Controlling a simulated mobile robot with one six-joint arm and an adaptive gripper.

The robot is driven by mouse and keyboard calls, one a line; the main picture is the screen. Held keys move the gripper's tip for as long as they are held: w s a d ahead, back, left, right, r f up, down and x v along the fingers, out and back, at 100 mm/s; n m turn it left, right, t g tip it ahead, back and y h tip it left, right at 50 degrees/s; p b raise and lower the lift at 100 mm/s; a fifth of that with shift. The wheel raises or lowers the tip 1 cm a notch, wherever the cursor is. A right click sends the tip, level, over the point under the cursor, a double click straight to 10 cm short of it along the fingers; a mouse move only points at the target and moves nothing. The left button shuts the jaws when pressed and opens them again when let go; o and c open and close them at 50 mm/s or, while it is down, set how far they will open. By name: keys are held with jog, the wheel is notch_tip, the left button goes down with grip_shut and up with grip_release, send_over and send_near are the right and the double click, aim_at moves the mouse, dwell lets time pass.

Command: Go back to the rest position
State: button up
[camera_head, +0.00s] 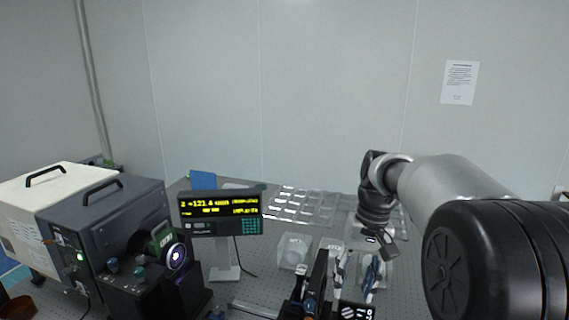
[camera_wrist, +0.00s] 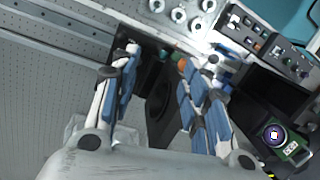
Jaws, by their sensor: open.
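My gripper (camera_head: 353,288) hangs low over the optical table (camera_head: 250,292) at the right of the head view, with its fingers pointing down. In the wrist view my gripper (camera_wrist: 160,62) shows two blue and white fingers spread well apart. Nothing is visibly held between them. A dark device (camera_wrist: 158,105) shows beyond the gap between the fingers; I cannot tell how far below it lies. My arm reaches in from the right of the head view, bent downward at the wrist.
A display readout (camera_head: 220,212) stands left of my gripper. A dark grey box (camera_head: 105,225) and a white box (camera_head: 45,200) are at the far left. A clear container (camera_head: 293,252) and a clear compartment tray (camera_head: 305,205) lie close to my gripper. A wall stands behind.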

jog(key=s+n+t+h+b, duration=0.1)
jog(key=s+t, duration=0.4)
jog(key=s, duration=2.1)
jog(key=shift+a+f+t+h+b, duration=0.25)
jog(key=shift+f+t+h+b, duration=0.05)
jog(key=shift+f+b, duration=0.2)
